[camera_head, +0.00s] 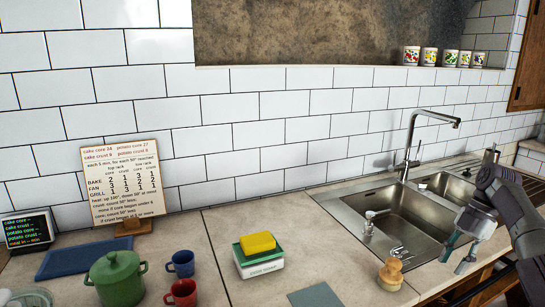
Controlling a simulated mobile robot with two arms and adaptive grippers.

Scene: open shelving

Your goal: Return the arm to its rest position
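My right arm (515,215) comes in from the right edge, dark grey and bent. My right gripper (457,257) points down at the lower right, in front of the sink. Its two greenish-grey fingers stand apart with nothing between them. It is to the right of the wooden-topped brush (391,274). My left gripper is not in view.
A steel sink (400,215) with a tall tap (411,150) is at the right. On the counter (222,222) stand a yellow sponge on a green-and-white box (260,264), a green pot (117,279), a blue mug (181,264), a red mug (182,293) and a recipe board (123,182).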

